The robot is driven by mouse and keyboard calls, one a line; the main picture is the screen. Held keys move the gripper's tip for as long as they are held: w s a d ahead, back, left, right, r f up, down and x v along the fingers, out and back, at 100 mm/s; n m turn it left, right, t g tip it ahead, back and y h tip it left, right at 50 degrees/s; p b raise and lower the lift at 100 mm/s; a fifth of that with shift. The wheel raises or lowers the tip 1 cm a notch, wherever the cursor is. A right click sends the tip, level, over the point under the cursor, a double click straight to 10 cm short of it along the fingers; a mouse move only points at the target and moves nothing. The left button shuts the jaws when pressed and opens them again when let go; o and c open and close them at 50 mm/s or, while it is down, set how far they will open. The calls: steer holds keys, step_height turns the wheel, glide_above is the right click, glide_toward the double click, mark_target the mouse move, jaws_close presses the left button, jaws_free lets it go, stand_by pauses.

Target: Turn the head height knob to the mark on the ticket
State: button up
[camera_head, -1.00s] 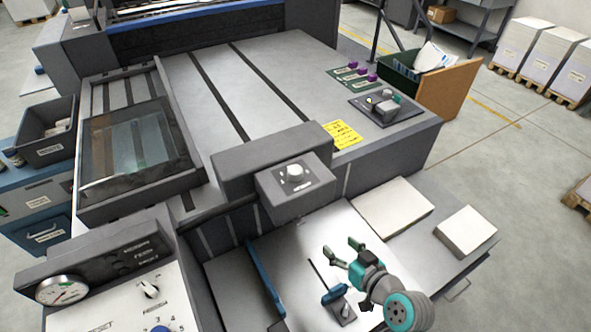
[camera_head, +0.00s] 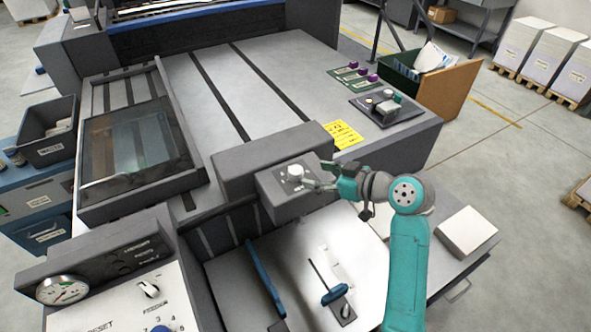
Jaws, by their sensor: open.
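The head height knob (camera_head: 295,173) is a white round knob on the small grey box at the front of the machine's grey head (camera_head: 262,160). My gripper (camera_head: 313,179) is at the right side of the knob, with its fingers pointing left towards it. The fingers are open, and I cannot tell whether they touch the knob. The marks around the knob are too small to read, and my fingers cover part of its right side. The yellow ticket (camera_head: 343,135) lies on the machine top behind the gripper; its writing is not legible.
A panel with a gauge (camera_head: 62,290) and knobs is at lower left. A blue-handled lever (camera_head: 334,293) stands on the lower table, near a blue bar (camera_head: 264,277). A paper stack (camera_head: 467,232) lies at right. A small control box (camera_head: 387,108) is on the machine top.

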mark_target(298, 171)
steer(key=x, duration=0.8)
steer(key=shift+w, duration=0.1)
steer(key=c, duration=1.2)
